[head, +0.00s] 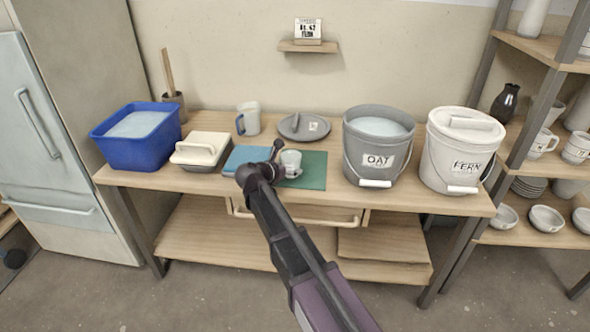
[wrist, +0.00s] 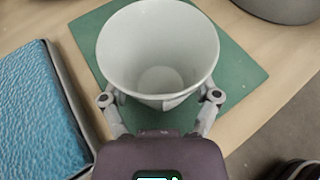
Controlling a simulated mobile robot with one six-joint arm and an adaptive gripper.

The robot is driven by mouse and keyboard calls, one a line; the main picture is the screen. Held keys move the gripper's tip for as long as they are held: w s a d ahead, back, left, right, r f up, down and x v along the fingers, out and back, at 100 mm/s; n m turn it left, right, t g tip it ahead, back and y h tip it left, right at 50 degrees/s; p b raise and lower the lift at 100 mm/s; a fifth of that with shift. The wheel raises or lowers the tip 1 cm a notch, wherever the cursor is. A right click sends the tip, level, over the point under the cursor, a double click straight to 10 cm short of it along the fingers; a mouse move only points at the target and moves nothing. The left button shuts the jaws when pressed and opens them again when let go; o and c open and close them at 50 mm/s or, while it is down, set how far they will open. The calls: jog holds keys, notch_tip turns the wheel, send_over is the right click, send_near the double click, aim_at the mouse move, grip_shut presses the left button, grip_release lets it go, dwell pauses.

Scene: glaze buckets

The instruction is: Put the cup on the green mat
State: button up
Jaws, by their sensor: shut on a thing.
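The white cup (head: 291,160) is upright over the green mat (head: 313,171) in the head view. The wrist view shows the empty inside of the cup (wrist: 157,50), with the green mat (wrist: 240,72) around and below it. My gripper (wrist: 160,100) has a finger on either side of the cup and is shut on it. In the head view my gripper (head: 281,160) reaches in from the front, partly hiding the mat's left part. I cannot tell whether the cup's base touches the mat.
A blue-topped tray (head: 245,159) lies just left of the mat. The grey OAT bucket (head: 377,150) stands close on the right, with the white FERN bucket (head: 460,150) beyond. A grey lid (head: 303,127) and a pitcher (head: 249,119) are behind. A blue tub (head: 138,138) stands far left.

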jog(key=shift+f, duration=0.25)
jog(key=o, duration=1.1)
jog(key=shift+r, duration=0.1)
jog(key=shift+r, duration=0.1)
jog(key=shift+r, duration=0.15)
jog(key=shift+s+a+r+p, duration=0.15)
jog(key=shift+s+a+p, duration=0.05)
jog(key=shift+s+p, duration=0.15)
jog(key=p+v, duration=0.4)
jog(key=v, duration=0.7)
jog(key=shift+a, duration=0.1)
